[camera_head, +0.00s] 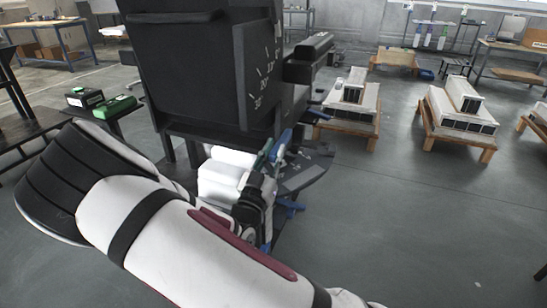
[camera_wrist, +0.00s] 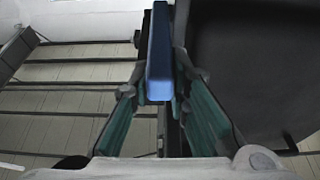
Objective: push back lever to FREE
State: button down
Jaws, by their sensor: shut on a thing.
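The lever is a blue bar (camera_wrist: 159,62) that runs up the middle of the wrist view, between the two teal-padded fingers of my gripper (camera_wrist: 158,92). The fingers are shut on it. In the head view, my gripper (camera_head: 269,156) is beside the lower right of a large black machine housing (camera_head: 200,75), with a small blue piece of the lever (camera_head: 284,138) showing at its fingers. A dark plate (camera_head: 305,176) with small pale marks lies just right of my gripper. Its lettering is too small to read, so the lever's exact setting cannot be told.
The housing carries a pale-marked scale and stands close above my gripper. A dark side table (camera_head: 115,111) with green and black boxes is at left. Wooden pallets with white blocks (camera_head: 455,108) stand at the back right.

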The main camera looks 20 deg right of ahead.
jog(key=shift+f+t+h+b, duration=0.75)
jog(key=shift+f+b, duration=0.65)
jog(key=shift+b, duration=0.95)
jog(key=b, duration=0.1)
jog(key=f+t+h+b, duration=0.1)
jog(key=b, duration=0.1)
jog(key=shift+w+d+t, duration=0.15)
jog(key=shift+t, duration=0.1)
jog(key=shift+b, duration=0.35)
jog(key=c, duration=1.5)
grip_release()
jog(key=v, duration=1.2)
jog(key=shift+w+d, duration=0.1)
